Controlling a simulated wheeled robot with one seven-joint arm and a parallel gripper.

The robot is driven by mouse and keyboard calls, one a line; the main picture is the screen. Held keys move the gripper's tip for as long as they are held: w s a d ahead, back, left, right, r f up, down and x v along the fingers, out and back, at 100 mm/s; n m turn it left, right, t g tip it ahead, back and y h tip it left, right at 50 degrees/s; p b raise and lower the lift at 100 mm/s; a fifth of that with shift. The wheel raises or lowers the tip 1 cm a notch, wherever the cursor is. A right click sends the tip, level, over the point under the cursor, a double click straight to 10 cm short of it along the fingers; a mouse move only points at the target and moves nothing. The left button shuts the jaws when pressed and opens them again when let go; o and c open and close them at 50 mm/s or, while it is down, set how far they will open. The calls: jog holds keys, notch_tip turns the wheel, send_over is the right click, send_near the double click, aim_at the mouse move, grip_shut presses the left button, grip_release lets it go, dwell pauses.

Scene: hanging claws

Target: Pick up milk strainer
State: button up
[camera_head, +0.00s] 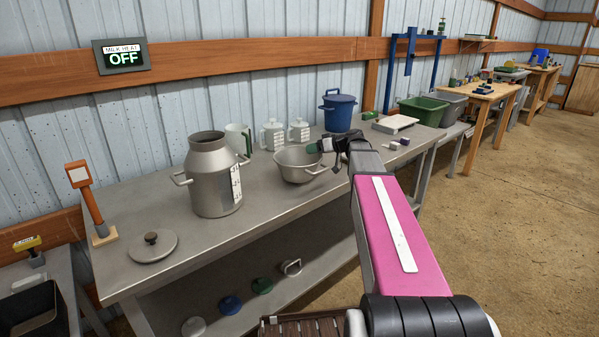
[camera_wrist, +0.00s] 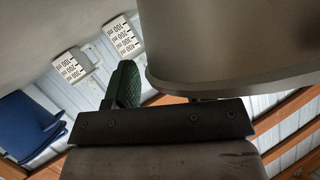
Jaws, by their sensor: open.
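The milk strainer (camera_head: 297,166) is a grey metal bowl with side handles, standing on the metal table to the right of the milk can. My gripper (camera_head: 322,146) is open at the strainer's right rim, with a green fingertip close to the rim. In the wrist view, the strainer's grey wall (camera_wrist: 235,45) fills the upper right. One green finger of my gripper (camera_wrist: 123,84) shows just left of that wall; the other finger cannot be made out. I cannot tell whether the finger touches the strainer.
A tall milk can (camera_head: 213,182) stands left of the strainer, with a lid (camera_head: 153,247) nearer the front. White measuring jugs (camera_head: 272,136) and a blue bucket (camera_head: 338,111) stand behind. Small blocks (camera_head: 393,145) lie right. The table's front middle is clear.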

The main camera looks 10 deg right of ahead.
grip_shut()
dwell(1.4)
